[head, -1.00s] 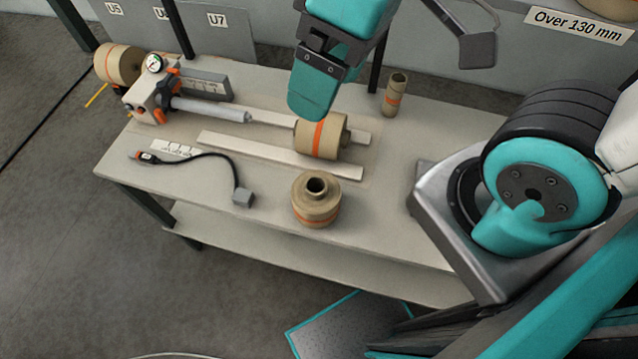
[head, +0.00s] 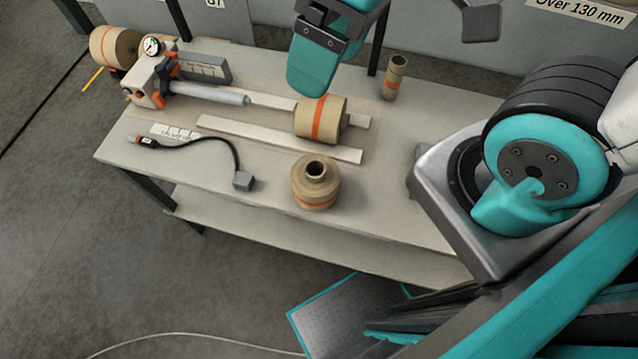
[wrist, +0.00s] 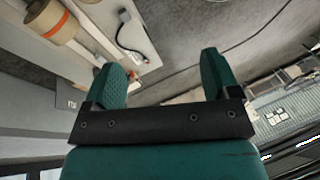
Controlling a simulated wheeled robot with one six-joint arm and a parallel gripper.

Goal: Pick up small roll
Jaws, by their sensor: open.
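Several brown kraft rolls with orange bands are on the bench. The smallest is a slim roll (head: 395,78) standing upright at the back right. A wider upright roll (head: 315,188) with a protruding core stands at the front, and another roll (head: 320,120) lies on its side on the pale rails. My gripper (head: 313,80) shows in the head view above and behind the lying roll, apart from the slim roll. In the wrist view my gripper (wrist: 160,75) has its two teal fingers wide apart with nothing between them. A banded roll (wrist: 58,27) shows at the upper left there.
A clamp device with a gauge (head: 152,75) and silver shaft (head: 215,93) occupies the bench's left, with another roll (head: 115,48) beyond it. A black cable (head: 215,148) lies in front. The bench top (head: 395,160) right of the upright roll is clear.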

